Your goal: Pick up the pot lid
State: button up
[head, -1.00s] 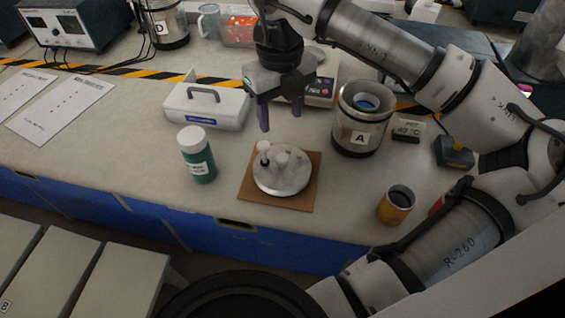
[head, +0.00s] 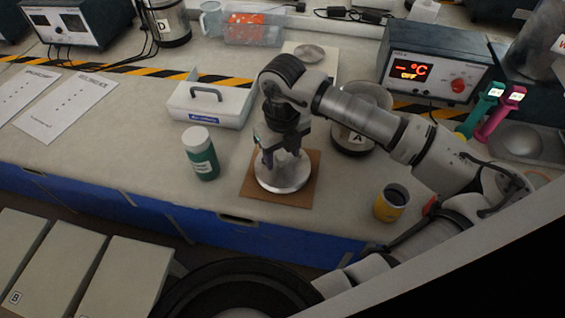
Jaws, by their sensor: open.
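The pot lid (head: 284,181) is a round silvery disc lying on a brown square board (head: 297,199) on the bench. In the head view my gripper (head: 281,160) points down right over the lid, with its fingers at the lid's middle. The jaws are open. The gripper hides the knobs on the lid's top, and I cannot tell whether the fingers touch it.
A green bottle with a white cap (head: 200,154) stands left of the board. A white case with a handle (head: 208,102) is behind it. A steel pot marked A (head: 353,139) is behind right, partly hidden by my arm. An orange-yellow cup (head: 390,204) stands right.

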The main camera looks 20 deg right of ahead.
grip_shut()
dwell(0.3)
dwell(0.3)
